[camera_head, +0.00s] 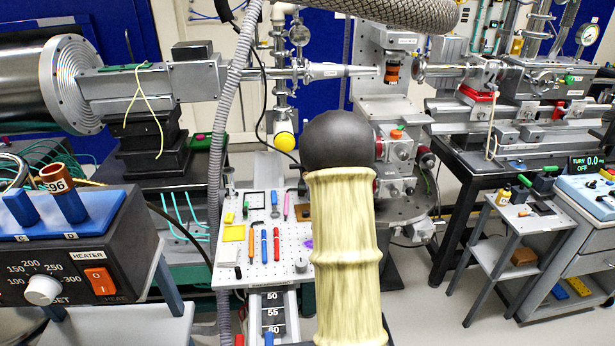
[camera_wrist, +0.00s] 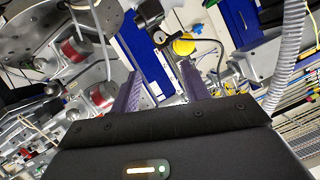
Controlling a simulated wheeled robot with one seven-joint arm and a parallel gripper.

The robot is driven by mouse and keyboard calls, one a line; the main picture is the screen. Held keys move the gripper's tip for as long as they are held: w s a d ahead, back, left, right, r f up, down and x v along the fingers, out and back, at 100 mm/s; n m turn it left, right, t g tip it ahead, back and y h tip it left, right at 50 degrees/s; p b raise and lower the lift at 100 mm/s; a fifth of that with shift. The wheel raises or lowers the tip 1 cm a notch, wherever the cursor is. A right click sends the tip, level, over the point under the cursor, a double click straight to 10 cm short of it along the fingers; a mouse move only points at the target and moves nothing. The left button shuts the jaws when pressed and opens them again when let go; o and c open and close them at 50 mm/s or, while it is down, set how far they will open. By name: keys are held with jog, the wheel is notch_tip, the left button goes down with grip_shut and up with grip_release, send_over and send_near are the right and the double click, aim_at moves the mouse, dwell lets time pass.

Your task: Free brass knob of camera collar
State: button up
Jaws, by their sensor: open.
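My gripper (camera_wrist: 160,90) shows in the wrist view with its two purple fingers spread apart and nothing between them. Beyond the fingertips is a black cylindrical part (camera_wrist: 150,14) with a small ring-like piece below it, perhaps the camera and its collar. I cannot make out a brass knob for certain. A yellow ball (camera_wrist: 184,46) lies behind, to the right of the black part. The head view also shows the yellow ball (camera_head: 284,141) on the central column. My cream-sleeved arm stands in front there, and my gripper is hidden from that view.
A perforated tool board (camera_head: 266,225) with pens and small tools lies left of my arm. A heater box (camera_head: 75,250) stands at front left, with a grey corrugated hose (camera_head: 228,130) beside it. A small cart (camera_head: 520,215) stands right. Open floor (camera_head: 445,300) lies between.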

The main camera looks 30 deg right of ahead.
jog(key=p+x, duration=0.2)
jog(key=x, duration=1.3)
jog(key=shift+w+d+f, duration=0.1)
jog(key=shift+w+f, duration=0.1)
jog(key=shift+w, duration=0.05)
jog(key=c, duration=1)
